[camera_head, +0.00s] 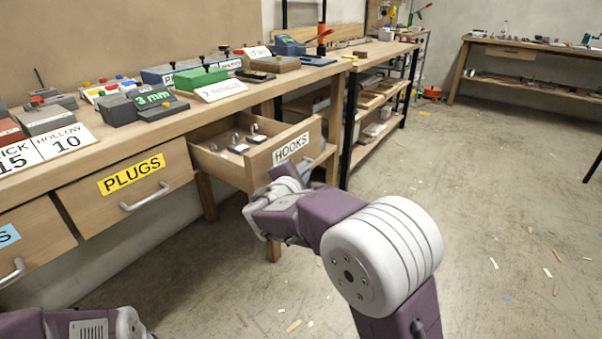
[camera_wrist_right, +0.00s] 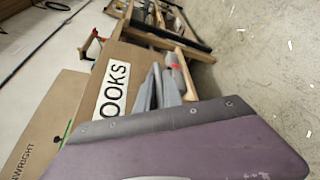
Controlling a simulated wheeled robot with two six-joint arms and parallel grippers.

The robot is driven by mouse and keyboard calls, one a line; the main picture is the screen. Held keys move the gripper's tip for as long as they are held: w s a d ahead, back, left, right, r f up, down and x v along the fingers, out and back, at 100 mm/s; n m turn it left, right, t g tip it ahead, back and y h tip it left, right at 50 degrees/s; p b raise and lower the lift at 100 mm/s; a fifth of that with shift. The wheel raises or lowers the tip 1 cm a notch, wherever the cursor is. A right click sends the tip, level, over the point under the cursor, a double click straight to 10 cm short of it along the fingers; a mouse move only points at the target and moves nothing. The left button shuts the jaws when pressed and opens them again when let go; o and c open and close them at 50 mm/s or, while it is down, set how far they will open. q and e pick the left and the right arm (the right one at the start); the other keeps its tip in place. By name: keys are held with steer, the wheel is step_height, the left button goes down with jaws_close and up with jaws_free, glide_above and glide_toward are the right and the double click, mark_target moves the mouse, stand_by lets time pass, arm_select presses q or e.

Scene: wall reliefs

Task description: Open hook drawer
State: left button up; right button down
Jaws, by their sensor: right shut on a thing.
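The hook drawer (camera_head: 307,130), a wooden box with a white HOOKS label, is pulled out from under the workbench. Several small hooks on dark bases (camera_head: 239,148) lie inside it. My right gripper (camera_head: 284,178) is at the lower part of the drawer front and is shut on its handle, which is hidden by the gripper. In the right wrist view, the grey fingers (camera_wrist_right: 164,90) are beside the drawer front (camera_wrist_right: 118,60) and its partly visible label. My left gripper is outside the views; only part of my left arm shows at the bottom left.
The PLUGS drawer (camera_head: 124,189) is shut, left of the open drawer, with a metal handle (camera_head: 146,197). Boxes and label cards stand on the workbench top (camera_head: 80,162). A shelved bench stands behind. The floor (camera_head: 490,200) at right is mostly clear, with small scraps.

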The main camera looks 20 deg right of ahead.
steer(key=shift+f, duration=0.1)
steer(key=c, duration=1.8)
jaws_free()
steer(key=shift+o, duration=0.2)
steer(key=p+v, duration=0.3)
steer(key=v, duration=0.6)
